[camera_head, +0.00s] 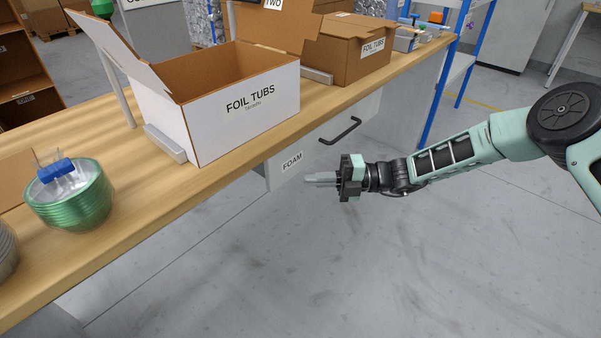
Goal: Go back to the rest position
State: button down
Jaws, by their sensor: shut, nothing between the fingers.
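My gripper (320,179) is shut and empty at the end of my outstretched arm, which comes in from the right. It points left, in the air over the grey floor and in front of the bench. Its fingertips are near the white FOAM drawer (283,172) under the bench top. I cannot tell whether they touch it, but a gap seems to show.
The wooden bench (150,215) runs along the left. An open white FOIL TUBS box (240,115), a brown box (350,55) and a stack of green bowls (75,205) with a blue-topped item (56,170) stand on it. The floor (400,270) is clear.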

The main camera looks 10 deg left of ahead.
jog(key=v, duration=0.7)
jog(key=s+r+n+g+h, duration=0.1)
jog(key=s+r+n+h, duration=0.35)
jog(key=s+n, duration=0.45)
jog(key=s+r+n+g+h, duration=0.2)
jog(key=s+r+n+h, duration=0.3)
jog(key=s+n, duration=0.4)
jog(key=s+d+r+n+t+h, duration=0.35)
jog(key=s+d+n, duration=0.4)
jog(key=n, duration=0.45)
jog(key=s+d+r+n+t+h, duration=0.2)
jog(key=s+d+n+t+h, duration=0.2)
jog(key=s+d+n, duration=0.5)
notch_tip(320, 180, up, 16)
jog(key=w+a+n+p, duration=0.1)
jog(key=w+p, duration=0.1)
jog(key=p, duration=1.4)
jog(key=shift+w+a+f+n, duration=0.15)
jog(key=shift+w+a+n, duration=0.15)
jog(key=shift+w, duration=0.05)
